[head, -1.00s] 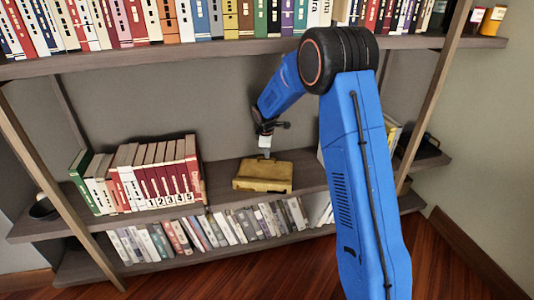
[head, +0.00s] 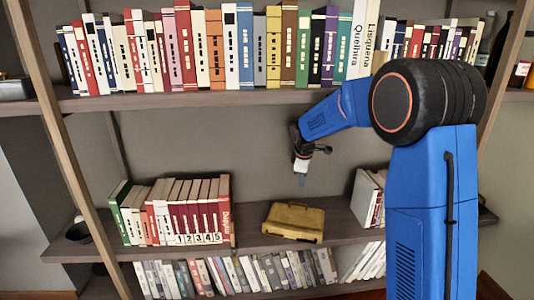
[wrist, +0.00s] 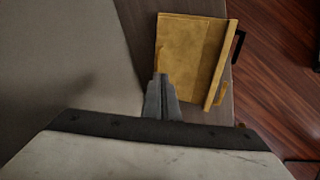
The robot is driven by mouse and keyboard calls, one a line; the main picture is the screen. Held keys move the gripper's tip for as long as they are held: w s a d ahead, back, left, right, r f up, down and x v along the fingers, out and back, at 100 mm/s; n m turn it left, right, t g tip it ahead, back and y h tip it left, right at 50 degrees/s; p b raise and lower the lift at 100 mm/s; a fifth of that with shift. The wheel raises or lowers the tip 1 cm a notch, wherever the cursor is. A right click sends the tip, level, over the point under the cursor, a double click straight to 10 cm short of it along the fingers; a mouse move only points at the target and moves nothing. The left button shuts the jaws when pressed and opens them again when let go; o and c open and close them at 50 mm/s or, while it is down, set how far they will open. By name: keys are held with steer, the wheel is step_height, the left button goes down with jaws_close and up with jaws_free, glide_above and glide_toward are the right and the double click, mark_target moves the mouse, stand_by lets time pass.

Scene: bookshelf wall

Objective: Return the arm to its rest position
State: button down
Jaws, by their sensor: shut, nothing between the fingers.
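My gripper (head: 301,180) is shut and empty. In the head view it hangs in front of the bookshelf, above the middle shelf (head: 345,222), with its fingers pointing down. A yellow-brown box (head: 293,221) lies on that shelf just below and slightly left of the fingertips, with a visible gap between them. In the wrist view the closed fingers (wrist: 162,100) point toward the box (wrist: 185,55), which shows a raised edge strip along its right side and small handles.
A row of red, white and green books (head: 175,210) stands left of the box. White books (head: 367,198) lean to its right. A dark bowl (head: 78,232) sits at the far left.

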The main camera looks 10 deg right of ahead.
steer(key=s+d+r+m, duration=0.25)
steer(key=s+r, duration=0.35)
steer(key=s, duration=0.7)
steer(key=s+d+r+m, duration=0.2)
steer(key=s+r+m, duration=0.3)
steer(key=s, duration=0.9)
steer(key=s+f+m, duration=0.1)
steer(key=s+m, duration=0.1)
steer(key=s, duration=0.9)
steer(key=s+f+m+t+y, duration=0.1)
steer(key=s+f+m, duration=0.1)
steer(key=s, duration=1)
steer(key=shift+s+f+m, duration=0.15)
steer(key=shift+s+m, duration=0.05)
steer(key=shift+m, duration=0.65)
